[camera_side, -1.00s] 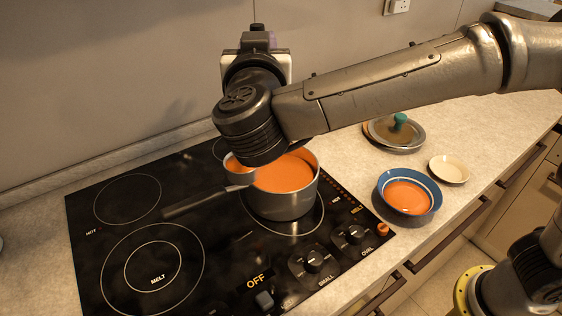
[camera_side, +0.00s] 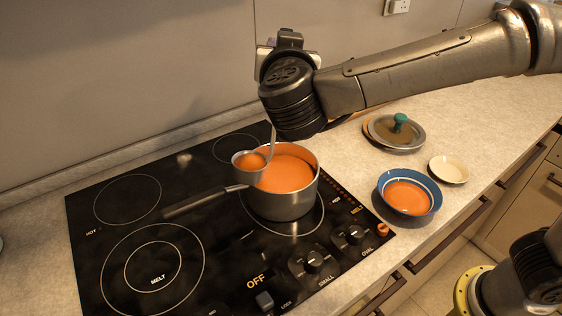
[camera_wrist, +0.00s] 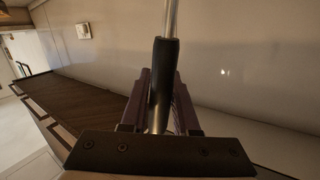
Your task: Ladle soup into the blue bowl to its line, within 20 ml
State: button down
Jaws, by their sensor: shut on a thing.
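The ladle (camera_side: 250,165) has orange soup in its cup, which is held level at the left rim of the steel pot (camera_side: 285,205). Whether the cup touches the rim I cannot tell. The pot holds orange soup (camera_side: 288,172). The blue bowl (camera_side: 432,204) stands on the counter to the right, with orange soup in its bottom. A pale line rings its inner wall, with blue wall showing between line and soup at the back. My gripper (camera_wrist: 160,78) is shut on the ladle's dark handle (camera_wrist: 163,65) in the wrist view; my wrist hides the grip in the side view.
The pot sits on a black cooktop (camera_side: 215,265), its handle (camera_side: 203,202) pointing left. A lid with a green knob (camera_side: 399,122) lies behind the blue bowl. A small cream dish (camera_side: 449,169) is beside the bowl. Counter between cooktop and bowl is clear.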

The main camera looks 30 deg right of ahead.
jog(key=shift+m+y, duration=0.5)
jog(key=shift+m, duration=0.1)
jog(key=shift+w+d+f, duration=0.1)
jog(key=shift+d+f, duration=0.3)
jog(key=shift+d, duration=0.3)
jog(key=shift+w+d+f, duration=0.1)
jog(key=shift+d+f, duration=0.25)
jog(key=shift+d, duration=0.35)
jog(key=shift+w+d+f, duration=0.1)
jog(key=shift+d+f, duration=0.3)
jog(key=shift+d, duration=0.3)
jog(key=shift+d+f+g, duration=0.3)
jog(key=shift+d, duration=0.3)
jog(key=shift+m+g+y, duration=0.3)
jog(key=shift+m+y, duration=0.2)
jog(key=shift+m, duration=0.1)
jog(key=shift+w+d+f, duration=0.1)
jog(key=shift+d+f, duration=0.15)
jog(key=shift+d, duration=0.4)
jog(key=shift+w+d+f, duration=0.1)
jog(key=shift+d+f, duration=0.15)
jog(key=shift+d, duration=0.45)
jog(key=shift+w+d+f, duration=0.1)
jog(key=shift+d+f, duration=0.15)
jog(key=shift+d, duration=0.4)
